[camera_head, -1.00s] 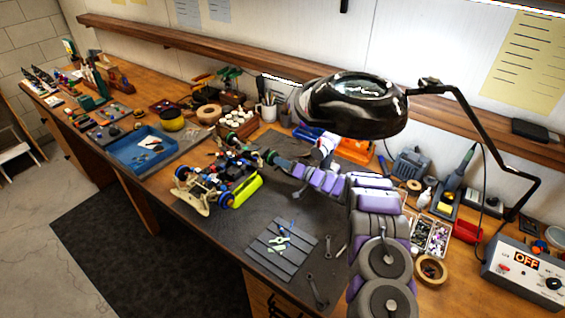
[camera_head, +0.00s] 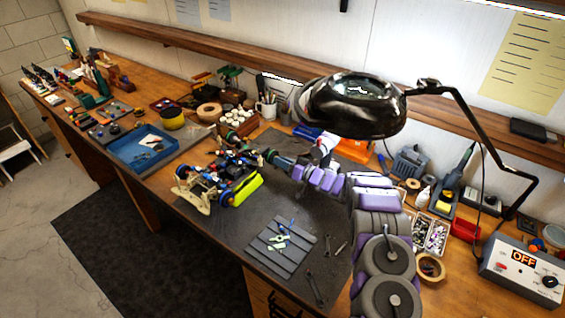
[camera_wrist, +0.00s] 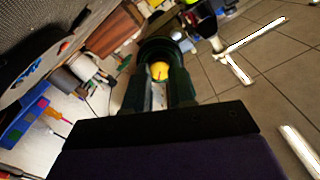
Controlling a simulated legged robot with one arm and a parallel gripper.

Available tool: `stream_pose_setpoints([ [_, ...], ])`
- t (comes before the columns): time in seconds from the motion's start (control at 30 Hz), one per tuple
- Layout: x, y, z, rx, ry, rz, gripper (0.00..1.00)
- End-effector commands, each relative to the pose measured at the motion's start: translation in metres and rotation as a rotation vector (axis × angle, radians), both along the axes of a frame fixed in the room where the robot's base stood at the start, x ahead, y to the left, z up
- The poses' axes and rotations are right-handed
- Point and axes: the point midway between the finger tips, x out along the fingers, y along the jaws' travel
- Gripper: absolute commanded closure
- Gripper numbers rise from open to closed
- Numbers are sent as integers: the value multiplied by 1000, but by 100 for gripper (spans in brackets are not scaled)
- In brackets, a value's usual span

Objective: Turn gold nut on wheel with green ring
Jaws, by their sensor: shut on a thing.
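The RC car (camera_head: 232,170) stands on the dark mat, with a yellow-green part along its near side. My arm reaches in from the right, and my gripper (camera_head: 272,157) is at the wheel on the car's right side. Green shows there, but the ring and nut are too small to make out in the head view. In the wrist view my gripper (camera_wrist: 159,76) has its two dark green fingers on either side of the gold nut (camera_wrist: 159,70) and is shut on it. A dark round wheel rim (camera_wrist: 160,48) shows just beyond; most of the wheel is hidden.
A grey slatted tray (camera_head: 280,248) with small tools lies in front of the car. A blue tray (camera_head: 143,149) is to the left. A magnifier lamp (camera_head: 352,106) hangs above my arm. Small containers and tools crowd the bench's back and right.

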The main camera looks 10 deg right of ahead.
Motion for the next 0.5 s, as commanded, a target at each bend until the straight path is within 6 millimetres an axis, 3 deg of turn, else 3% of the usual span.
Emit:
stream_pose_setpoints([
  [0.13, -1, 0, -5, -2, 9, -1, 100],
  [0.17, -1, 0, -5, -2, 9, -1, 75],
  [0.43, -2, 0, -2, 0, 5, 0, 49],
  [0.5, -2, 0, -1, 0, 4, -1, 49],
])
